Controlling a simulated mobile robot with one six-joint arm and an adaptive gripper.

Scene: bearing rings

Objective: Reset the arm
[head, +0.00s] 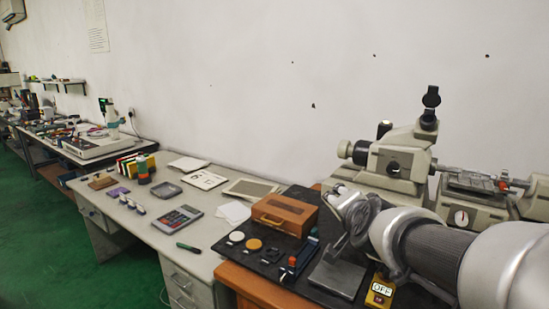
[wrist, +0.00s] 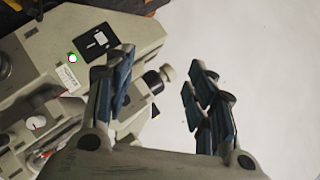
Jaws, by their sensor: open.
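My arm reaches in from the right edge of the head view, over the right end of the benches. In the wrist view my gripper (wrist: 155,95) is open, with its two blue-padded fingers well apart and nothing between them. Behind the fingers a grey-beige machine (wrist: 75,80) fills the left side, and the pale wall fills the right. The same machine (head: 395,160) stands against the wall in the head view, behind my arm. I cannot tell the exact gap between my fingers and the machine.
A brown wooden box (head: 284,214) sits on a black mat (head: 262,262) with small discs in front. A yellow OFF sign (head: 380,291) lies close below my arm. A grey desk (head: 150,228) holds a calculator (head: 177,219) and papers. The green floor (head: 50,240) at left is open.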

